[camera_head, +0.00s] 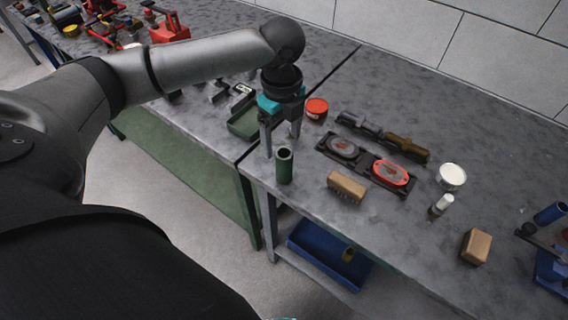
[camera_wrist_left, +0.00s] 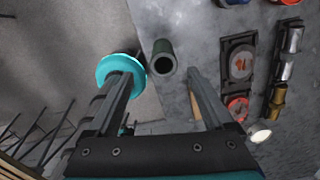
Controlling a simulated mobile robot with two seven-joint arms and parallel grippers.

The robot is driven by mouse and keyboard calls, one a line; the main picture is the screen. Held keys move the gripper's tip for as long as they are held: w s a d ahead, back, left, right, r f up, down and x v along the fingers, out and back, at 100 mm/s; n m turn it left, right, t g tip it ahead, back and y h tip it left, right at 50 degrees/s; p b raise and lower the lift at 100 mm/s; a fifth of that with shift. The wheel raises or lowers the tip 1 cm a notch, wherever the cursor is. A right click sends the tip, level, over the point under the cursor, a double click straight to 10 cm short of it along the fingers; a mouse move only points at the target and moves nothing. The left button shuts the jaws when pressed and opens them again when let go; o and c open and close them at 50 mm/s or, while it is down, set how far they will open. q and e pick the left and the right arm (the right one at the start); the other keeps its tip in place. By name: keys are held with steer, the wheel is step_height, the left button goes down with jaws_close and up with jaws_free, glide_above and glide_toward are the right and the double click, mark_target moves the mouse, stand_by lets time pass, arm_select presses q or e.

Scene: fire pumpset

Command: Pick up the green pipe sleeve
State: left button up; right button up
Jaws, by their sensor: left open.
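The green pipe sleeve (camera_head: 284,166) is a dark green hollow tube standing upright near the front edge of the grey workbench. In the left wrist view the sleeve (camera_wrist_left: 163,62) shows its open round end, beyond the fingertips and between their lines. My left gripper (camera_head: 281,145) is open and empty, pointing down, with its fingers above and just behind the sleeve in the head view. The gripper's two fingers (camera_wrist_left: 165,75) also show apart in the left wrist view. Whether a finger touches the sleeve cannot be told. My right gripper is not in view.
A wooden brush (camera_head: 347,186) lies right of the sleeve. Behind it is a black tray with two oval pieces (camera_head: 365,165). A red tin (camera_head: 316,108), a white tin (camera_head: 452,176) and a wooden block (camera_head: 476,246) stand around. A green tray (camera_head: 243,124) lies left. A blue bin (camera_head: 329,256) sits below.

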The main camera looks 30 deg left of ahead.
mark_target(284, 163)
arm_select(q)
steer(key=f, duration=0.3)
steer(key=f+b, duration=0.1)
steer(key=f, duration=0.6)
steer(key=shift+w+b, duration=0.25)
steer(key=shift+b, duration=0.1)
jaws_close()
steer(key=shift+r, duration=0.1)
stand_by(0.4)
